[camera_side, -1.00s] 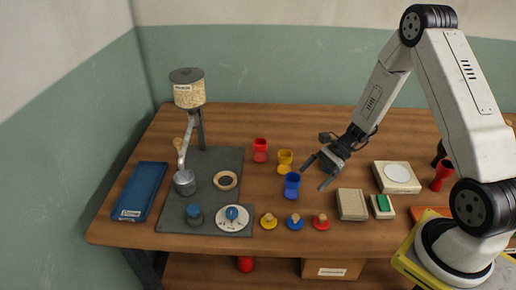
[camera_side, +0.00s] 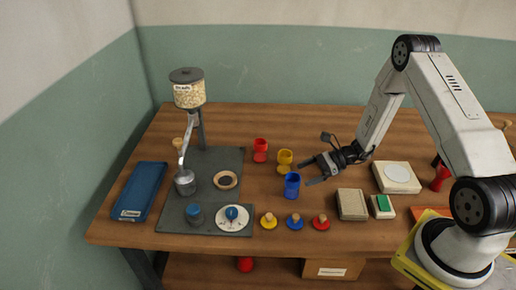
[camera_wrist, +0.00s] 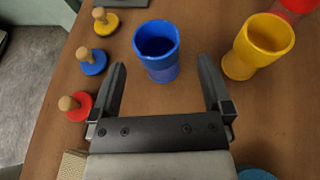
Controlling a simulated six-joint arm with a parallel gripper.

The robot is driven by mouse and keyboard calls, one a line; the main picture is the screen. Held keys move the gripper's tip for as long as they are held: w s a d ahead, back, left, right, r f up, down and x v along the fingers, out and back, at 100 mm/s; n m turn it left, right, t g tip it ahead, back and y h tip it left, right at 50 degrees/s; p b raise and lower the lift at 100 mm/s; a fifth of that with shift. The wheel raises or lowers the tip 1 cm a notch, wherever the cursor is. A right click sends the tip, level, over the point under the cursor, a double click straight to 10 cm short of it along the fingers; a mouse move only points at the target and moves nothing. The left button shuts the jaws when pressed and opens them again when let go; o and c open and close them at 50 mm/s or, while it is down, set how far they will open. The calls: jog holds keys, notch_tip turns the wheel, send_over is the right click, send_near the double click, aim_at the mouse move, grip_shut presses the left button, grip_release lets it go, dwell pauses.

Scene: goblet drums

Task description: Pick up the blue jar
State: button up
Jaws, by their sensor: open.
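The blue jar (camera_side: 292,186) stands upright on the wooden table, open at the top, and looks empty. My gripper (camera_side: 306,172) is open just to its right in the side view, low and turned toward it. In the wrist view the blue jar (camera_wrist: 158,50) is ahead of the open gripper (camera_wrist: 160,78), roughly centred between the two dark fingers. The fingertips are close to it, and I cannot tell whether its near side is between them. Nothing is held.
A yellow goblet (camera_wrist: 258,46) stands close to the right finger in the wrist view. A red goblet (camera_side: 260,150) is farther back. Yellow, blue and red knobbed lids (camera_side: 294,221) lie in front of the jar. A beige block (camera_side: 352,204) is to the right.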

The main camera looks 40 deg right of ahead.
aim_at(293, 176)
jog(key=shift+x, duration=2.65)
jog(key=shift+s+a, duration=0.1)
jog(key=shift+s, duration=0.05)
jog(key=c, duration=1.3)
jog(key=shift+r, duration=0.2)
jog(key=shift+r, duration=0.75)
jog(key=s+a+r, duration=0.1)
jog(key=s+r, duration=1)
jog(key=s, duration=0.3)
jog(key=shift+a, duration=0.15)
jog(key=shift+r, duration=0.1)
